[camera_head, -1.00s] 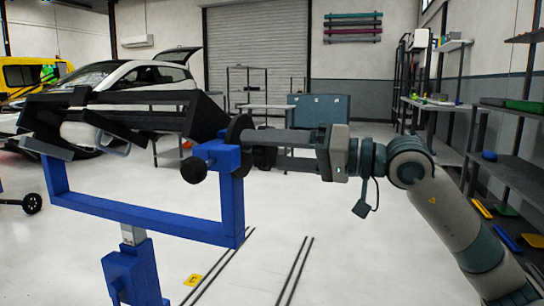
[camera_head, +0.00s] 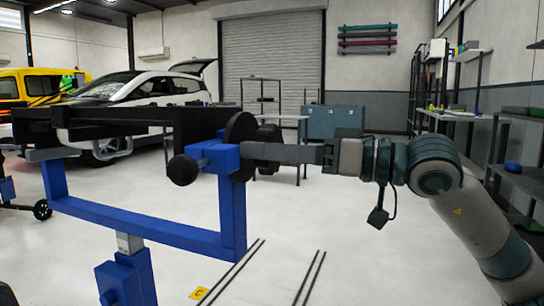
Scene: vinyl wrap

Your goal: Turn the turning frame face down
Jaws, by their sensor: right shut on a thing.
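The turning frame (camera_head: 120,121) is a black frame in a blue U-shaped stand (camera_head: 150,226) at left. Its black bars lie roughly level, seen nearly edge-on. A black disc (camera_head: 238,130) and a round black knob (camera_head: 183,170) sit at the stand's right upright. My right gripper (camera_head: 246,152) comes in from the right, its fingers seen edge-on. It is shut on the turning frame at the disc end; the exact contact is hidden. A pale part (camera_head: 53,154) shows under the frame's left end. My left gripper is out of view.
A white car (camera_head: 130,85) with its tailgate up and a yellow vehicle (camera_head: 40,85) stand behind. A teal cabinet (camera_head: 335,121) is at the back, and shelves (camera_head: 520,180) line the right. The floor (camera_head: 345,235) in front is mostly clear, with dark parallel strips.

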